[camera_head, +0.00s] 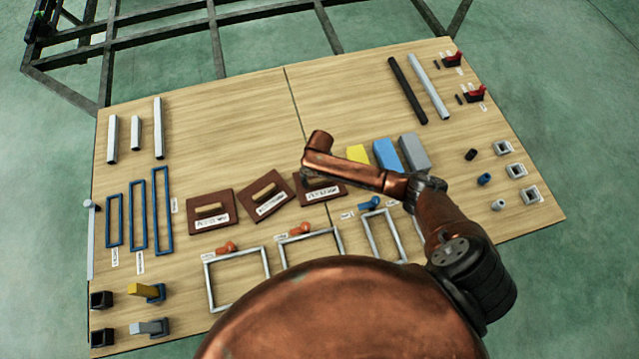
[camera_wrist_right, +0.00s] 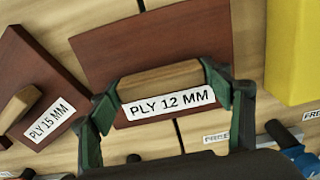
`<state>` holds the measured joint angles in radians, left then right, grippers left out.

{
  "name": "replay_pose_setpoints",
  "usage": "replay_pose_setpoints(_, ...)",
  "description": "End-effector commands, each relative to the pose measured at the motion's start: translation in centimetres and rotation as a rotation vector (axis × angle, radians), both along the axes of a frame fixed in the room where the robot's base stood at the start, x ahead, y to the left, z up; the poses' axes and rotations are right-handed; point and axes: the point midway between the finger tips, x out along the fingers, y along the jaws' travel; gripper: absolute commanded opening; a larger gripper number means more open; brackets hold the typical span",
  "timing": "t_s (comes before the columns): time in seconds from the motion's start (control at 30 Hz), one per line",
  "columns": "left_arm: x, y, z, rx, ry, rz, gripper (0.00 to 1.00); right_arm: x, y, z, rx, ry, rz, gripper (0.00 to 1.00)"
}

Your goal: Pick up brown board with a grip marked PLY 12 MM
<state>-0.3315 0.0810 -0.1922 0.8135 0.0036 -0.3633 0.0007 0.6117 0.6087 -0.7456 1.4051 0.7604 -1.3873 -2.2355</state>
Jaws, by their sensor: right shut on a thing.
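The brown board marked PLY 12 MM (camera_wrist_right: 190,35) fills the middle of the right wrist view, with a light wooden grip (camera_wrist_right: 160,82) and a white label below it. My right gripper (camera_wrist_right: 157,86) is shut on this grip, one green finger at each end. In the head view the board (camera_head: 334,193) is the rightmost of three brown boards, partly hidden under my right arm. It appears to lie flat at table level; I cannot tell if there is a gap beneath. My left gripper is not in view.
The PLY 15 MM board (camera_head: 265,190) lies tilted close on the left, with another brown board (camera_head: 200,222) beyond. A yellow block (camera_head: 357,153) and a blue block (camera_head: 386,154) stand close on the right. Metal frames lie in front. The wooden table (camera_head: 225,110) is clear behind.

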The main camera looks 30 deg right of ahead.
Motion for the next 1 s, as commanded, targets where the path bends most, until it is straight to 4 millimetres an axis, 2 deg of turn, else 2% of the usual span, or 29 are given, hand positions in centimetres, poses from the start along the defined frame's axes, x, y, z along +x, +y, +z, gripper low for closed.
replay_pose_setpoints(0.13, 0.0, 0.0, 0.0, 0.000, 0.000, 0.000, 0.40, 0.1, 0.0, 0.1, -0.001, -0.002, 0.000, 0.36)
replay_pose_setpoints(0.37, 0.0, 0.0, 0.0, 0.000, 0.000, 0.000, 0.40, 0.1, -0.1, 0.1, -0.001, -0.002, 0.000, 0.36)
replay_pose_setpoints(0.57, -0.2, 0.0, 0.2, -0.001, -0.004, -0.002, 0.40, 0.1, -0.1, 1.0, -0.001, -0.003, -0.001, 0.36)
replay_pose_setpoints(0.77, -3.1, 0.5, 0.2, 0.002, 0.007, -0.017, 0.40, 0.2, -0.1, 3.7, -0.002, -0.006, 0.001, 0.36)
replay_pose_setpoints(0.87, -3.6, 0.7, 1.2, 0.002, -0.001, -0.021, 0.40, -1.1, 1.3, 6.0, 0.001, -0.008, 0.005, 0.36)
replay_pose_setpoints(1.0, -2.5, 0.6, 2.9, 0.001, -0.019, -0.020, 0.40, -3.0, 3.2, 9.3, 0.001, -0.008, 0.004, 0.36)
